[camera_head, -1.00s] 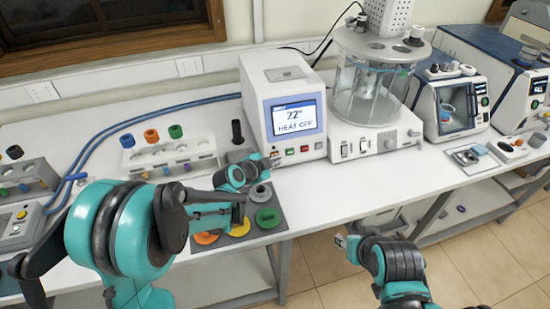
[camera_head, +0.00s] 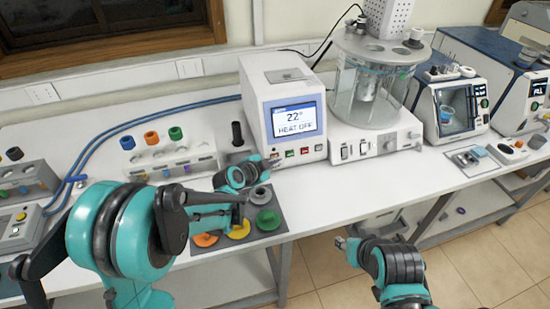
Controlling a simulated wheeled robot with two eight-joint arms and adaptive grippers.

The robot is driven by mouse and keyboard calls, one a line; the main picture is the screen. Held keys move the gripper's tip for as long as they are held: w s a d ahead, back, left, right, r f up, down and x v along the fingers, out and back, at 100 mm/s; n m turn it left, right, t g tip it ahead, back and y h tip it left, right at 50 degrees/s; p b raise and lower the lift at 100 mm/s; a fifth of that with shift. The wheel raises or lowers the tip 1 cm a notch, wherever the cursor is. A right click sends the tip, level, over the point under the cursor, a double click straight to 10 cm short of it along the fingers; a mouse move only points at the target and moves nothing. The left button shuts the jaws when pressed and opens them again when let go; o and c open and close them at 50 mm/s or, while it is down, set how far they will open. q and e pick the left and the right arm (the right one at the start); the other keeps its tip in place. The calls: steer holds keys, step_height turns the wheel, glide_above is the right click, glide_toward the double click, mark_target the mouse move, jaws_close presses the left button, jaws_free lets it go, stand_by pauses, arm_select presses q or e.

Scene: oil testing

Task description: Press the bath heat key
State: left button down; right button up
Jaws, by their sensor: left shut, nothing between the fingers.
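The white bath control unit (camera_head: 258,110) stands at the back middle of the bench. Its screen (camera_head: 294,118) reads 22° and HEAT OFF.
A clear glass bath (camera_head: 370,95) on a white base adjoins the unit on the right. A tray (camera_head: 270,218) with coloured discs lies below my left gripper. A white rack (camera_head: 165,158) stands to the left. Bare bench top lies right of the tray.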

arm_select(q)
steer(key=shift+w+f, duration=0.1)
steer(key=shift+w, duration=0.05)
stand_by(0.4)
steer(key=shift+w+a+f, duration=0.1)
steer(key=shift+w+a, duration=0.05)
steer(key=shift+w, duration=0.1)
steer(key=shift+w+a+f+b, duration=0.1)
steer(key=shift+w+f+b, duration=0.05)
steer(key=shift+w+b, duration=0.25)
stand_by(0.6)
steer(key=shift+s, duration=0.1)
steer(key=shift+s+d+r, duration=0.25)
steer(key=shift+s+r, duration=0.1)
steer(key=shift+s, duration=0.35)
steer(key=s, duration=0.1)
steer(key=s+d+r+p, duration=0.1)
steer(key=s, duration=0.1)
steer(key=s+r, duration=0.1)
steer(key=shift+s+d, duration=0.2)
stand_by(0.4)
steer(key=shift+f, duration=0.1)
stand_by(0.5)
